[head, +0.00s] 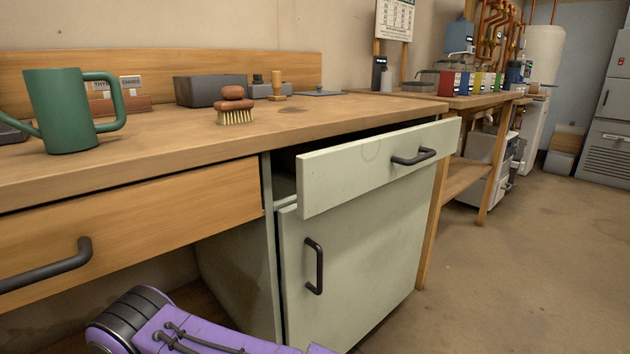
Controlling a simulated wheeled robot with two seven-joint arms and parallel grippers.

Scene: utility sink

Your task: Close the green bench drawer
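The pale green bench drawer (340,178) stands pulled out from under the wooden bench top in the head view. Its dark bar handle (413,157) is on the right part of its front. A dark gap shows behind the drawer front, and its inside is mostly hidden. Below it is a green cabinet door (350,262) with a dark upright handle. A purple and black link of my own arm shows at the bottom, below and left of the drawer. Neither gripper is in view.
A wooden drawer (130,215) with a dark handle is at the left, under the bench top (180,148). A green watering can (62,110), a brush (235,108) and a grey bin (208,90) stand on the bench. Open floor (520,260) lies to the right.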

